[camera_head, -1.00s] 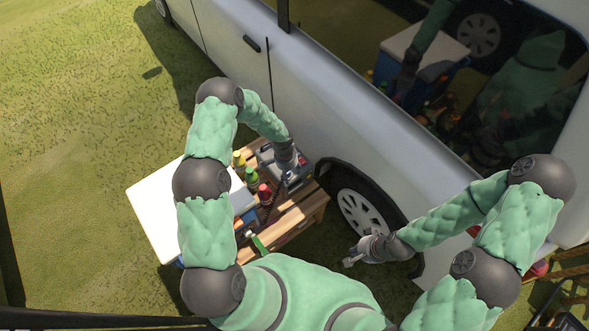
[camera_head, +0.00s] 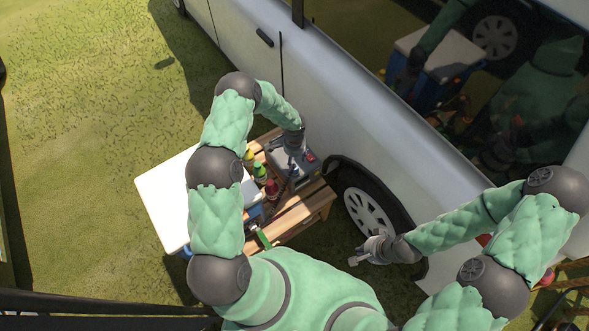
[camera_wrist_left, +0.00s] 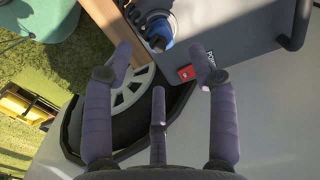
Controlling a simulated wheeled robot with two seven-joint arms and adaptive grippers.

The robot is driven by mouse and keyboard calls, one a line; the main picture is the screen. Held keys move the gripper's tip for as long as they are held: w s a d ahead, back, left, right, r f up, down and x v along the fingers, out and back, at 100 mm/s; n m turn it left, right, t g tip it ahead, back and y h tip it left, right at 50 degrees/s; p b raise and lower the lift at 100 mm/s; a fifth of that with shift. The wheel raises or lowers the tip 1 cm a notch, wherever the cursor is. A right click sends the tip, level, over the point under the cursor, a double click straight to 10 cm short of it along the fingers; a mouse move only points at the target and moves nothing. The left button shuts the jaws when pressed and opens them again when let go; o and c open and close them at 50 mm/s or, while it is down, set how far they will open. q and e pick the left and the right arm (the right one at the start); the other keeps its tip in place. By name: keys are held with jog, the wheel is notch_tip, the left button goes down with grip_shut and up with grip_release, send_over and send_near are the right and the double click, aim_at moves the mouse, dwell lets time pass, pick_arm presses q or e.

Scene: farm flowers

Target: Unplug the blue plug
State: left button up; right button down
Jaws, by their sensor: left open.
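The blue plug (camera_wrist_left: 158,32) sits at the top of the left wrist view, against the grey power box (camera_wrist_left: 230,30), with a dark round part around it. The grey power box also shows on the wooden table in the head view (camera_head: 305,178). My left gripper (camera_wrist_left: 160,62) is open, its fingers spread below the plug in the wrist view, empty and apart from it. In the head view my left gripper (camera_head: 294,143) is over the box's far side, partly hidden by its wrist. My right gripper (camera_head: 362,252) hangs beside the van's wheel; its opening is too small to judge.
A red switch (camera_wrist_left: 185,73) is on the box near the plug. Bottles, one a red bottle (camera_head: 271,188), stand left of the box on the wooden table (camera_head: 310,208). The van (camera_head: 345,110) stands close behind. A white-lidded cooler (camera_head: 165,200) is at left.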

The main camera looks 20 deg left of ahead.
aim_at(294, 165)
pick_arm(q)
notch_tip(294, 165, down, 6)
jog(key=b, duration=0.4)
jog(key=shift+f, duration=0.25)
jog(key=shift+f+b, duration=0.6)
jog(key=shift+b, duration=0.2)
jog(key=shift+b, duration=0.5)
dwell(0.4)
grip_shut()
jog(key=shift+r, duration=0.2)
jog(key=shift+r+p, duration=1.55)
jog(key=shift+r, duration=1.3)
